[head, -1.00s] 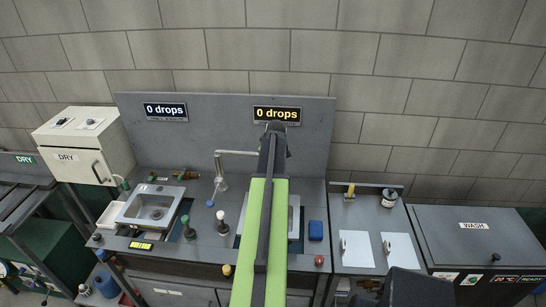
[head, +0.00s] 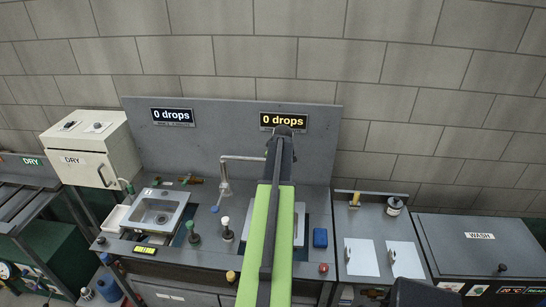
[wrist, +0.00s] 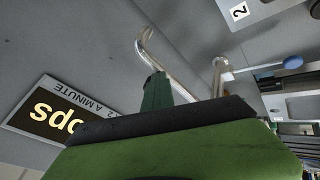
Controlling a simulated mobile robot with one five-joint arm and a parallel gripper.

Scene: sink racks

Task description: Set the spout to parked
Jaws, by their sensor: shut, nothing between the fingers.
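The spout (head: 240,158) is a thin chrome pipe at the back of the sink unit. In the wrist view a bent chrome pipe (wrist: 158,52) passes close beyond my gripper (wrist: 156,92). In the head view my gripper (head: 283,133) is at the far end of my green arm, just below the right "0 drops" sign, near the spout's right end. It is shut and empty.
The left basin (head: 158,214) is clear to see; the right basin (head: 299,222) is partly behind my arm. Bottle-like items (head: 226,230) stand between them. A blue block (head: 320,238) lies right of the right basin. The grey back panel (head: 225,133) rises close behind my gripper.

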